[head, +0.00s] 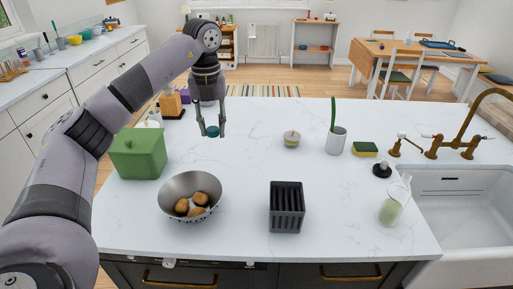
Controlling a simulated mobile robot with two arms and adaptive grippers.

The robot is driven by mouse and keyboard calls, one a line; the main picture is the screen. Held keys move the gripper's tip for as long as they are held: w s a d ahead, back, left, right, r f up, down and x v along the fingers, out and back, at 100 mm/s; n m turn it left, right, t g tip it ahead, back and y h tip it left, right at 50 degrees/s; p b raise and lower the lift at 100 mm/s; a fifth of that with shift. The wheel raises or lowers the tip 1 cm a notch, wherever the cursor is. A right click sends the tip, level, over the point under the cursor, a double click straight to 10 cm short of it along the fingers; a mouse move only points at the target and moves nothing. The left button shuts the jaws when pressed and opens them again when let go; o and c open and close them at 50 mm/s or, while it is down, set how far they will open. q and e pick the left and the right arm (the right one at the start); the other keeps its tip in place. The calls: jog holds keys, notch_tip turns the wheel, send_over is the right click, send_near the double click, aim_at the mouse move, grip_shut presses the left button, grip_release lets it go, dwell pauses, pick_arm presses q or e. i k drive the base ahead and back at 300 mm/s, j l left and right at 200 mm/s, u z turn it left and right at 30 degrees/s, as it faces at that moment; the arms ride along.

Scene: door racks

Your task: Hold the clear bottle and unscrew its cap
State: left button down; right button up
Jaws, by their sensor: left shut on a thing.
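My left gripper (211,131) points down over the far left part of the counter. It is shut on a small round teal cap (212,131), held between the fingertips. No bottle can be made out under the cap, and I cannot tell how high it is above the counter. A clear glass vessel (391,211) with pale green liquid and what looks like a handle stands at the right, near the sink. I cannot tell whether it is the clear bottle. My right gripper is not in view.
On the white marble counter (330,235) are a green box (139,152), a metal colander (190,184) with brown potatoes, a dark slotted holder (286,206), a small lidded jar (291,139), a white cup (336,141) and a sponge (365,149). The sink (465,215) is at the right.

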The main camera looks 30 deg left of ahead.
aim_at(397, 197)
jog(key=i, duration=0.95)
